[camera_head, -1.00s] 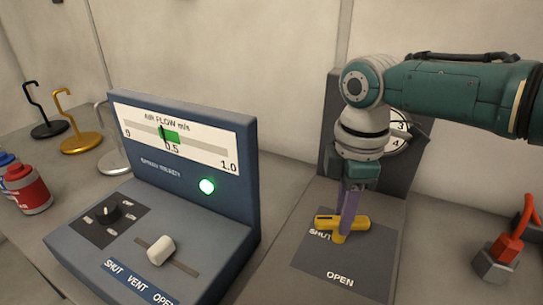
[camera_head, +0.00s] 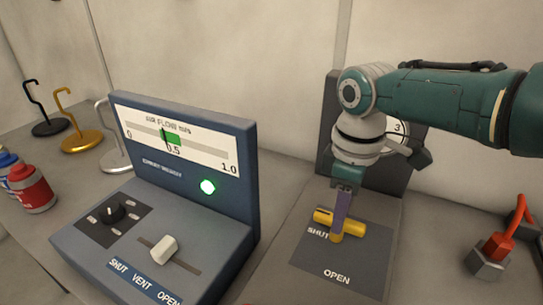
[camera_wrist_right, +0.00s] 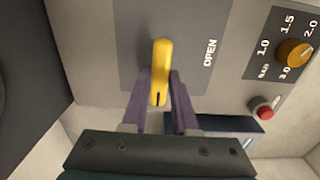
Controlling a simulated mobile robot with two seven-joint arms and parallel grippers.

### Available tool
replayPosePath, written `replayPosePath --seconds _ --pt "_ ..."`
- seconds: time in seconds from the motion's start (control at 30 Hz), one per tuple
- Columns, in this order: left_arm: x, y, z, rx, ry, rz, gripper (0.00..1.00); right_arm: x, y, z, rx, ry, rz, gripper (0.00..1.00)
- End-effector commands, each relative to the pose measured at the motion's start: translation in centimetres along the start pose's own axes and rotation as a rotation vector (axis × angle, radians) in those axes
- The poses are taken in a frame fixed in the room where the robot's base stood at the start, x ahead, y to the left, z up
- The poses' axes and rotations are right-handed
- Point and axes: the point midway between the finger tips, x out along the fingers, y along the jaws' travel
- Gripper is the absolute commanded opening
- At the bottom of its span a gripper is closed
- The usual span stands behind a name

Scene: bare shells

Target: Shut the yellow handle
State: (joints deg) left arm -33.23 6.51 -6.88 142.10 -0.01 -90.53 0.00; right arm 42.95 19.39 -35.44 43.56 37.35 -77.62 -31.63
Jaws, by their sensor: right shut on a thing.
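The yellow handle (camera_head: 357,230) sits on a grey plate (camera_head: 312,258) marked SHUT at the left and OPEN at the bottom. Its bar runs across the plate, left end near SHUT, right end slightly lower in the head view. My right gripper (camera_head: 340,224) comes down from above, its purple fingers shut on the handle. In the right wrist view the yellow handle (camera_wrist_right: 162,55) lies between the two fingers of the right gripper (camera_wrist_right: 160,86). The fingers hide part of the bar in the head view. My left gripper is not in view.
A blue airflow console (camera_head: 245,170) with a lit green lamp stands left of the plate. A dial panel (camera_head: 330,140) rises behind my right wrist. A red-handled tool (camera_head: 497,247) is at the right. Hook stands (camera_head: 82,141) and bottles (camera_head: 33,190) are at the far left.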

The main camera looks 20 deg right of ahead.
Motion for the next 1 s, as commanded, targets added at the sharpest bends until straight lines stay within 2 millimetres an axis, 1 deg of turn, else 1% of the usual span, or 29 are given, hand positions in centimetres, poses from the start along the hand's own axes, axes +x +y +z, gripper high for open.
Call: replayPosePath --seconds 0.23,0.27,0.5,0.53,0.73,0.8,0.87,1.0 --pt "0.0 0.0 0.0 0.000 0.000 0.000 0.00 -0.1 -0.1 -0.1 0.004 0.001 -0.004 0.00" --pt "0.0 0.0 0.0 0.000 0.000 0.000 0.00 -0.1 -0.1 -0.1 0.004 0.001 -0.004 0.28" --pt "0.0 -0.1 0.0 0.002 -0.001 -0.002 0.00 -0.1 0.0 0.0 0.002 0.001 -0.002 0.56" --pt "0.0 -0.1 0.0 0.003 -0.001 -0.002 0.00 -0.1 0.0 0.0 0.002 0.001 -0.002 0.57" --pt "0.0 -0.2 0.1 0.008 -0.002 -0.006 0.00 -0.1 0.0 0.0 0.001 0.001 -0.001 0.57" --pt "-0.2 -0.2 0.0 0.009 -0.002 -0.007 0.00 -0.3 0.0 0.0 0.001 0.001 -0.001 0.57" --pt "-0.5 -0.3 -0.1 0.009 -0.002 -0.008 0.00 -0.9 0.0 -0.1 0.000 0.003 0.000 0.57" --pt "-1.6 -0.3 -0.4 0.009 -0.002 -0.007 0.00 -3.5 0.1 -0.1 0.000 0.005 0.002 0.57"
